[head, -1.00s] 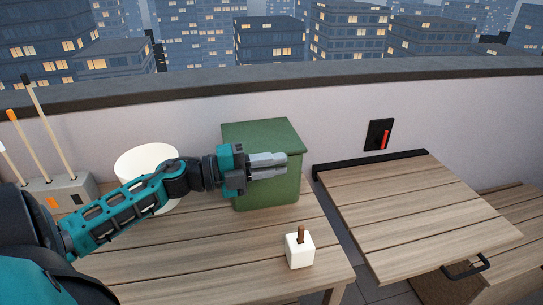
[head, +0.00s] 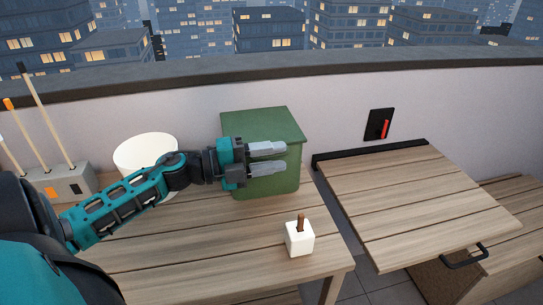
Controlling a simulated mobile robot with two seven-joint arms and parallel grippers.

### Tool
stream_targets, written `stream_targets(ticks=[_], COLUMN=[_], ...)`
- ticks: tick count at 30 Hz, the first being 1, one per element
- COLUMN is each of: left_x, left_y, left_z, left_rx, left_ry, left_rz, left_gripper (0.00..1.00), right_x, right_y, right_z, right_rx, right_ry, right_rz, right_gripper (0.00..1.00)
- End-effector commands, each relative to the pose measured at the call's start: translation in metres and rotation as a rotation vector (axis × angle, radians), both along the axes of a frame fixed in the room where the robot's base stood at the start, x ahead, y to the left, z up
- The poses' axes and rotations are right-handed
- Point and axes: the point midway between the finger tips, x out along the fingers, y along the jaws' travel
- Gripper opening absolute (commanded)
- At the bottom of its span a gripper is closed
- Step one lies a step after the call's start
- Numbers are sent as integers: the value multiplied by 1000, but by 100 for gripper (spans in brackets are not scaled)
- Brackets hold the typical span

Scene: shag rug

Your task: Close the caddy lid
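The green caddy (head: 280,183) stands at the back of the wooden table, against the wall. Its green lid (head: 262,124) lies flat across the top and looks shut. My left gripper (head: 287,157) is in front of the caddy, just below the lid's front edge, and hides part of the caddy's front. Its two grey fingers point right with a gap between them and nothing held. I cannot tell whether they touch the caddy. My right gripper is not in view.
A white round container (head: 146,150) stands behind my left arm. A grey holder (head: 69,187) with several sticks is at the far left. A small white block (head: 299,240) with a brown peg is near the front. A wooden panel (head: 410,205) with a black handle is at right.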

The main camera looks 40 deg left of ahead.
Motion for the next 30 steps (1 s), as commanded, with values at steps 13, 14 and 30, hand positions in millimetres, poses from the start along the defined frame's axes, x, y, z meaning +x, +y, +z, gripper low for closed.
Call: stream_targets(ticks=[13,14,30], left_x=[-29,-33,-59], left_y=[23,26,47], left_z=[0,0,0], left_rx=[-2,-2,-1], left_ry=[2,2,-1], left_rz=[3,3,0], left_gripper=[36,36,36], right_x=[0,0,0], right_y=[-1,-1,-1], right_z=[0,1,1], right_rx=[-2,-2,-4], right_ry=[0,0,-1], right_rz=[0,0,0], right_gripper=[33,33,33])
